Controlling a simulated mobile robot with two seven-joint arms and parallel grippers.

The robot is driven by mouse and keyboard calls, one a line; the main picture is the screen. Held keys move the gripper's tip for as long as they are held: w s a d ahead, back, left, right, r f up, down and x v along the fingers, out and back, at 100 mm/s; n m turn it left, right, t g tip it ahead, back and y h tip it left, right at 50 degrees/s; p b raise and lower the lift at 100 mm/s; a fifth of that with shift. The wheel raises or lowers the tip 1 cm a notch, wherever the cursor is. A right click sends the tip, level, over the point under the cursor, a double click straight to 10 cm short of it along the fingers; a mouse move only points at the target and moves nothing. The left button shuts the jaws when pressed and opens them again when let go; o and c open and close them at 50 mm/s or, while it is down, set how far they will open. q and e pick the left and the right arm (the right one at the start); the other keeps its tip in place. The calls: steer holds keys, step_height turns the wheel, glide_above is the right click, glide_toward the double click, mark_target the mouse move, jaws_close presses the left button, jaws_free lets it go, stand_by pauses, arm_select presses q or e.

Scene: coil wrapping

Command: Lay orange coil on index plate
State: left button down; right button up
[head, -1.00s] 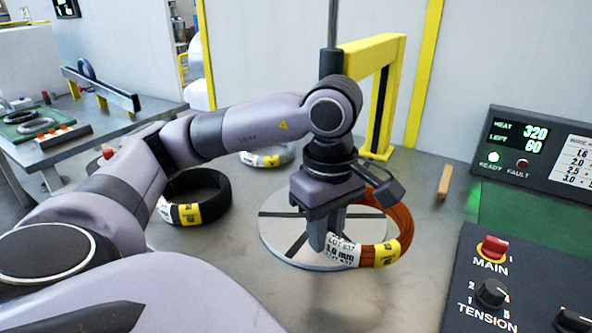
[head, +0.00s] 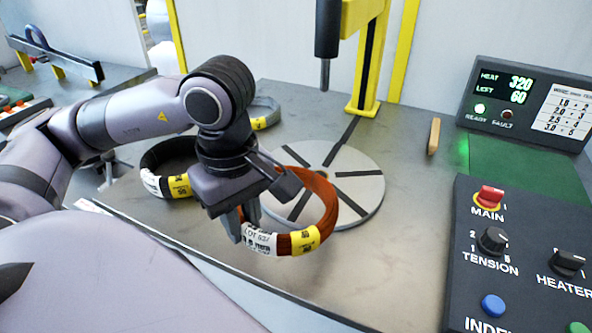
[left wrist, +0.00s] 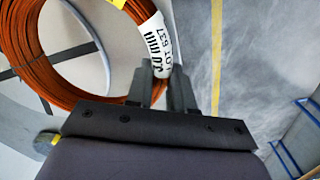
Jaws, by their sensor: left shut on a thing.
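The orange coil (head: 328,196) has a white label and a yellow tag. My left gripper (head: 246,232) is shut on the coil at its white label, and the coil is held in front of and to the left of the index plate's centre. The left wrist view shows the coil (left wrist: 62,98) between the fingers (left wrist: 165,85). The index plate (head: 362,188) is a round grey disc with dark radial strips, partly hidden behind the coil. In the head view the coil overlaps the plate's left front part; whether it touches is not clear. My right gripper is not in view.
A black coil (head: 160,158) and a grey coil (head: 266,112) lie left of the plate. A yellow post (head: 368,60) and a dark vertical spindle (head: 327,40) stand behind it. A control panel (head: 520,255) is at right. A wooden block (head: 433,136) stands behind right.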

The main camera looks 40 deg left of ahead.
arm_select(q)
steer(key=w+a, duration=0.1)
steer(key=w, duration=0.4)
steer(key=w+a+p, duration=0.1)
steer(key=w, duration=0.4)
steer(key=w+a+p, duration=0.1)
steer(key=w, duration=0.4)
steer(key=shift+a+r, duration=0.1)
steer(key=shift+a, duration=0.2)
steer(key=shift+f, duration=1.6)
steer(key=shift+w+f, duration=0.1)
steer(key=shift+f, duration=0.05)
steer(key=shift+f, duration=0.1)
steer(key=c, duration=1.3)
jaws_free()
steer(key=shift+f, duration=0.15)
steer(key=shift+c, duration=0.2)
steer(key=o, duration=0.4)
steer(key=shift+c, duration=0.2)
